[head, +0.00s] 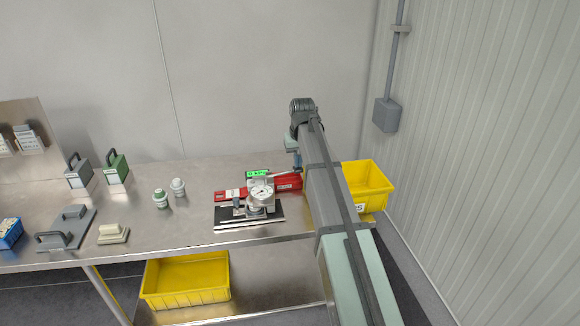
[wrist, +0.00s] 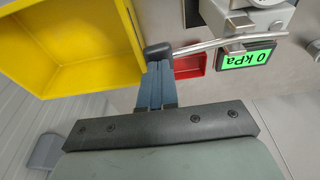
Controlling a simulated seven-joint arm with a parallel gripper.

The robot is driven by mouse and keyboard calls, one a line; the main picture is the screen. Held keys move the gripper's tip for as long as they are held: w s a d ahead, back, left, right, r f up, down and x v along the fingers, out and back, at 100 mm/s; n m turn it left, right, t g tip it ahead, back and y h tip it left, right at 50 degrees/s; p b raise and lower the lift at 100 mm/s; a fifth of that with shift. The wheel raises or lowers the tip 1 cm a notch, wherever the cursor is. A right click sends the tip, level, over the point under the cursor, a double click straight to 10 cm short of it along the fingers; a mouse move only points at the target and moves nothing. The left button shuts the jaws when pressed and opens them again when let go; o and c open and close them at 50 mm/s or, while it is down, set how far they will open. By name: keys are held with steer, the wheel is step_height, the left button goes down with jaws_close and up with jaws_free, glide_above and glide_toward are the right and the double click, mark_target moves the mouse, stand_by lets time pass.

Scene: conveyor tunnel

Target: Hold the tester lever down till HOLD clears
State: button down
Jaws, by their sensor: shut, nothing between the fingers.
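The tester (head: 260,195) is a grey metal device with a round dial, standing on a dark base plate on the steel bench. Its lever (wrist: 205,44) is a thin metal rod ending in a black knob (wrist: 157,51); in the head view the lever (head: 283,174) points right. The green display (wrist: 249,57) reads "0 kPa" in the wrist view; the display (head: 258,173) is too small to read in the head view. My gripper (wrist: 158,68) is shut and empty, its fingertips right at the knob. Whether they touch it I cannot tell. In the head view my gripper (head: 297,163) is partly hidden.
A yellow bin (head: 374,178) stands close on the right, partly behind my arm. Bare bench lies between.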

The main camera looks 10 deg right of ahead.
mark_target(300, 170)
steer(key=shift+d+f, duration=0.15)
steer(key=shift+f, duration=0.7)
steer(key=shift+d+f, duration=0.15)
steer(key=shift+f, duration=0.7)
stand_by(1.2)
steer(key=shift+s+f, duration=0.2)
steer(key=shift+f, duration=0.1)
stand_by(2.1)
steer(key=shift+r, duration=0.1)
stand_by(0.9)
steer(key=shift+w+a+r, duration=0.1)
steer(key=shift+r, duration=0.65)
steer(key=shift+w+a+r, duration=0.1)
steer(key=shift+r, duration=0.6)
steer(key=shift+a+r, duration=0.15)
steer(key=shift+r, duration=1)
steer(key=shift+a+r, duration=0.1)
steer(key=shift+r, duration=1.05)
